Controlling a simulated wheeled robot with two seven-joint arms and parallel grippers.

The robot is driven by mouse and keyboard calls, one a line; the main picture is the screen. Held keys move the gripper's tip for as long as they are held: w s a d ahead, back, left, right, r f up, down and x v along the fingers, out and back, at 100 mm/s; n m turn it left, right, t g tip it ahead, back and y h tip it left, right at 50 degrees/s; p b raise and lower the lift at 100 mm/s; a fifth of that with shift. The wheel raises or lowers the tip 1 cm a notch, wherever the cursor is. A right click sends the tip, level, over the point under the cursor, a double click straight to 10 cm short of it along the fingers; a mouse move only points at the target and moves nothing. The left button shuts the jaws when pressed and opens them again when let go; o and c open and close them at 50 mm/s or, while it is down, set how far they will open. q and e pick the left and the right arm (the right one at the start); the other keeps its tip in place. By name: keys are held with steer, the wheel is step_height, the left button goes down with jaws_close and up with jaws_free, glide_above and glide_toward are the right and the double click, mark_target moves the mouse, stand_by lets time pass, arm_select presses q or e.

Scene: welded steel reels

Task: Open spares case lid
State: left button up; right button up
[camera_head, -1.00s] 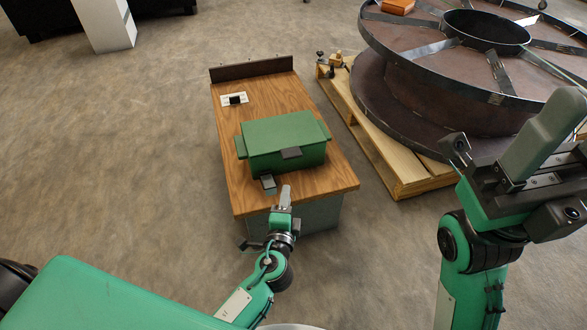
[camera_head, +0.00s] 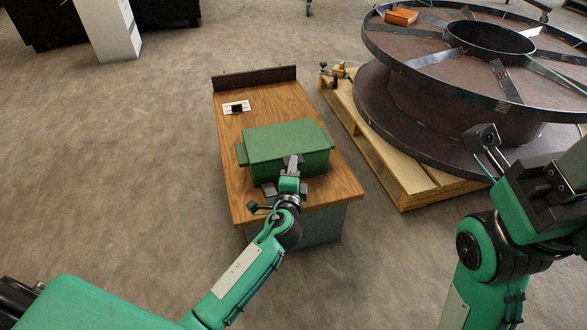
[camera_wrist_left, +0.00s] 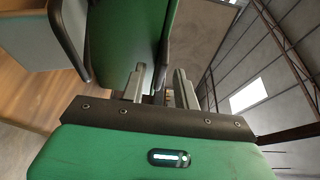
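The green spares case (camera_head: 288,150) sits on the wooden bench top (camera_head: 240,190); its lid looks shut. My left gripper (camera_head: 291,163) is at the middle of the case's front side, by the lid's front edge, and covers the dark tab there. In the left wrist view its two fingers (camera_wrist_left: 160,88) are apart, with the green case (camera_wrist_left: 125,35) and its dark edge just beyond them. I cannot tell whether they touch the tab. My right gripper (camera_head: 530,180) is at the right, away from the case and partly cut off; its fingertips are not clear.
A small white plate with a black block (camera_head: 237,107) lies behind the case. A dark upright strip (camera_head: 254,77) edges the bench's back. A big steel reel (camera_head: 440,100) stands on a wooden pallet (camera_head: 385,165) at the right. The floor to the left is clear.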

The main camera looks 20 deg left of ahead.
arm_select(q)
steer(key=shift+w+a, duration=0.15)
steer(key=shift+w, duration=0.5)
jaws_close()
steer(key=shift+r, duration=0.15)
